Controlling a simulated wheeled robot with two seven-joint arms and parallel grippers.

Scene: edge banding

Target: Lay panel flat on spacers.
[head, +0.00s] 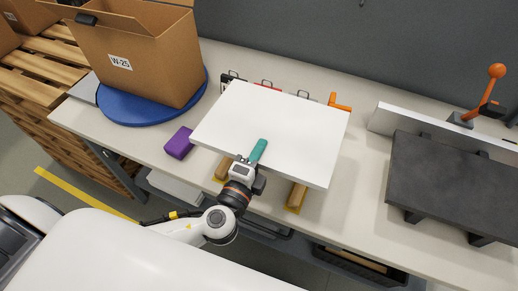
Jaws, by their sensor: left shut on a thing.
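The white panel (275,125) lies roughly level over the middle of the bench. Two yellow-brown wooden spacers stick out from under its front edge, a left spacer (222,170) and a right spacer (297,196). I cannot tell whether the panel rests fully on them. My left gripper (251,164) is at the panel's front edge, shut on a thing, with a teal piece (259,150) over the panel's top. The fingertips are partly hidden. My right gripper is not in view.
A purple block (179,143) sits left of the panel. A cardboard box (135,55) stands on a blue turntable (150,115). A dark plate (455,180) and an orange-handled clamp (488,95) are at right. Clips and an orange tool (340,102) lie behind the panel.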

